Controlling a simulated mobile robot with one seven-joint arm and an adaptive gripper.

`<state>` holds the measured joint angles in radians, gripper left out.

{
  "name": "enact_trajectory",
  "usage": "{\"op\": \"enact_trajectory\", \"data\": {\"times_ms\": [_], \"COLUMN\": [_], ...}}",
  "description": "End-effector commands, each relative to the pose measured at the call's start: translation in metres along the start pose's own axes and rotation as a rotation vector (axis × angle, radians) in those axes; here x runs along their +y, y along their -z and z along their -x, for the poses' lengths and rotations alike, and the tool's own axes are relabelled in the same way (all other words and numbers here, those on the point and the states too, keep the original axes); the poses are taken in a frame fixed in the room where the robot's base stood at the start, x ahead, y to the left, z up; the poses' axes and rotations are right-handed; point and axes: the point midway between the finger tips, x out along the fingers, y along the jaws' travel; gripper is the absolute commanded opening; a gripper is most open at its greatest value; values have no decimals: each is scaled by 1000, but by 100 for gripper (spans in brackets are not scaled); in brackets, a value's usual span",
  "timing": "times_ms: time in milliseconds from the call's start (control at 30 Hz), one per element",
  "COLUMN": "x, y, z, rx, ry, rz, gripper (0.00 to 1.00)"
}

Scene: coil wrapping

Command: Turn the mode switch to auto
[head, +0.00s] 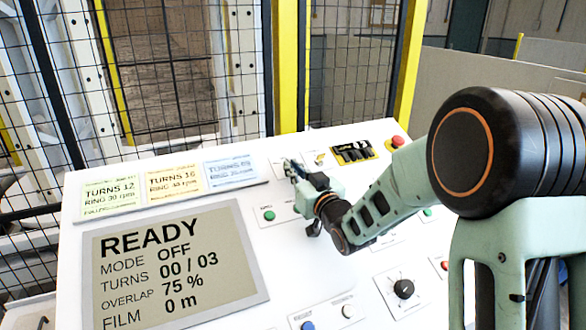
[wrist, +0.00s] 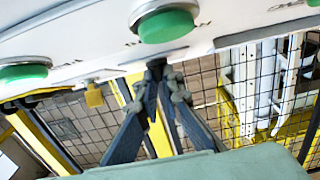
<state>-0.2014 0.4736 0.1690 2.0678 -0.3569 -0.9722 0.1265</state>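The white control panel (head: 160,205) has a display (head: 175,265) reading READY, MODE OFF, TURNS 00 / 03, OVERLAP 75 %, FILM 0 m. My gripper (head: 290,168) reaches to the panel's upper middle, in front of the yellow posts. In the wrist view, my two dark fingers (wrist: 165,72) converge with their tips close together at the panel face. A small dark part shows at the tips; I cannot tell whether it is the mode switch or part of the fingers, nor whether it is held. No switch label is readable there.
Green buttons sit near the fingers (wrist: 167,22) and at the left (wrist: 22,72). A yellow padlock (wrist: 94,96) hangs nearby. The panel also bears a red button (head: 397,141), a black dial (head: 403,289), a blue button (head: 307,326) and coloured cards (head: 172,181). Mesh fencing (head: 175,70) stands behind.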

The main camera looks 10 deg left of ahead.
Motion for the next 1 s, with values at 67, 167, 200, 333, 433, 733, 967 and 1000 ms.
{"op": "enact_trajectory", "data": {"times_ms": [67,167,200,333,433,733,967,1000], "x": [0,0,0,-1,-1,-6,-9,-10], "y": [0,0,0,-1,-2,-4,-3,-2], "z": [0,0,0,0,0,0,-1,-2], "rx": [0,0,0,0,1,5,3,3], "ry": [0,0,0,-5,-19,-123,-249,-271], "rz": [0,0,0,-2,-8,-58,-116,-126], "gripper": [0,0,0,0,0,0,0,0]}}
